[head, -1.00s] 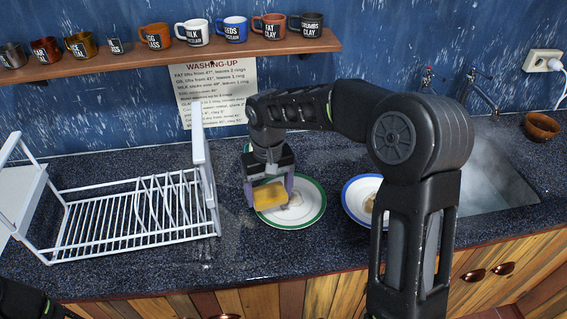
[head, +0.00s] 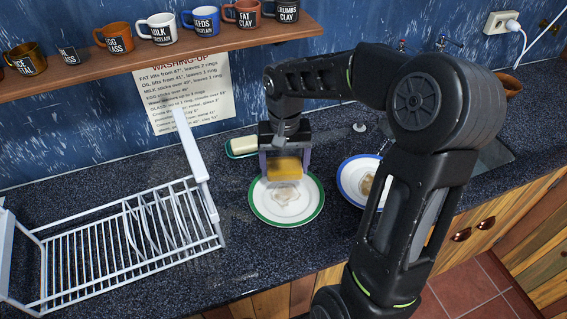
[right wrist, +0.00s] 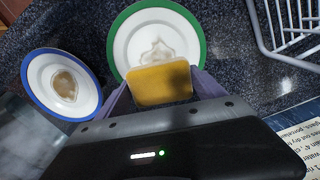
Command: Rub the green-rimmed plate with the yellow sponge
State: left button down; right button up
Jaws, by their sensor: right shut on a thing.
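The green-rimmed plate (head: 287,218) lies on the dark counter, with a pale brownish stain at its middle. It also shows in the right wrist view (right wrist: 119,40). My right gripper (head: 285,176) is shut on the yellow sponge (head: 284,167), over the back edge of the plate. The right wrist view shows the sponge (right wrist: 160,84) between the fingers, at the near side of the plate and short of the stain. I cannot tell whether the sponge touches the plate. My left gripper is not in view.
A blue-rimmed plate (head: 350,187) with a brown stain lies to the right, partly behind my arm. A white dish rack (head: 120,245) stands on the left. A green-edged dish with a pale block (head: 243,146) lies behind. Mugs line the shelf (head: 150,63) above.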

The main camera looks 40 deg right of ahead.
jog(key=b, duration=0.4)
send_over(286, 203)
jog(key=w+d, duration=0.2)
jog(key=w, duration=0.1)
jog(key=shift+a+f, duration=0.1)
jog(key=shift+f, duration=2.7)
jog(key=shift+f+b, duration=0.55)
jog(key=shift+f, duration=0.25)
jog(key=shift+s, duration=0.1)
jog(key=shift+s+a+r+b, duration=0.1)
jog(key=shift+s+a+b, duration=0.05)
jog(key=shift+s+a, duration=0.45)
jog(key=shift+s+a+b, duration=0.15)
jog(key=shift+s+a, duration=0.2)
jog(key=shift+s, duration=0.45)
jog(key=shift+f, duration=0.2)
jog(key=shift+w, duration=0.1)
